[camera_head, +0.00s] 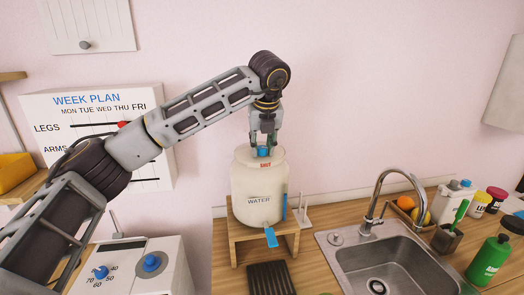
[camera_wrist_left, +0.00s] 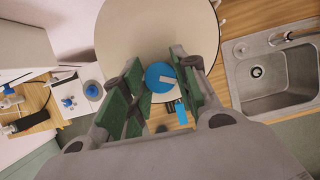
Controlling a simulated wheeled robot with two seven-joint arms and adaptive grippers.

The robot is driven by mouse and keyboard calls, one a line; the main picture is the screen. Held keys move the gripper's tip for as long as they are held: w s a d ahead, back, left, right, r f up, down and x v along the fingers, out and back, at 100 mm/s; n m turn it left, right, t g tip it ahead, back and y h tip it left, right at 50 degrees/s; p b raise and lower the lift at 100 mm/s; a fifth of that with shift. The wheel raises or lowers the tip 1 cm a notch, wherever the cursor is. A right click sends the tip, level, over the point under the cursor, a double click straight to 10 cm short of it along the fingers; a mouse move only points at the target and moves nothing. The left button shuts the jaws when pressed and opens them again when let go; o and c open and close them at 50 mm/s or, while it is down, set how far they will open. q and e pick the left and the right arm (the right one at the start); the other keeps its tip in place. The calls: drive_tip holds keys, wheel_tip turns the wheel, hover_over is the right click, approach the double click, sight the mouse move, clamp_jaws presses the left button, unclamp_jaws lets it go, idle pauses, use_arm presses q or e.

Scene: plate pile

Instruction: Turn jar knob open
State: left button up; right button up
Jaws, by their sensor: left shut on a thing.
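The white water jar (camera_head: 257,185) stands upright on a small wooden stand (camera_head: 235,228). A blue knob (camera_head: 263,152) sits on top of the jar. It also shows in the left wrist view (camera_wrist_left: 160,76) as a blue disc with a pale bar across it. My left gripper (camera_head: 264,144) points straight down over the jar top and is shut on the knob. In the left wrist view its green-padded fingers lie on both sides of the knob. The jar's pale round top (camera_wrist_left: 125,38) shows beyond them. My right gripper is not in view.
A blue tap lever (camera_head: 271,237) sticks out at the jar's front. A metal sink (camera_head: 390,265) with a curved faucet (camera_head: 378,195) is to the right. Bottles, fruit and a green bottle (camera_head: 490,258) stand farther right. A white box with blue dials (camera_head: 130,268) is at lower left.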

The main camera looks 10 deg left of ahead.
use_arm(q)
drive_tip(key=n+y+b, duration=0.1)
drive_tip(key=n, duration=0.2)
drive_tip(key=shift+d+g, duration=0.1)
drive_tip(key=shift+g, duration=0.2)
drive_tip(key=shift+w+r+n+g+y+p, duration=0.1)
drive_tip(key=shift+n+g+y+p, duration=0.2)
drive_tip(key=shift+n, duration=1)
drive_tip(key=o, duration=1)
drive_tip(key=v, duration=1.2)
drive_tip(key=shift+w, duration=0.1)
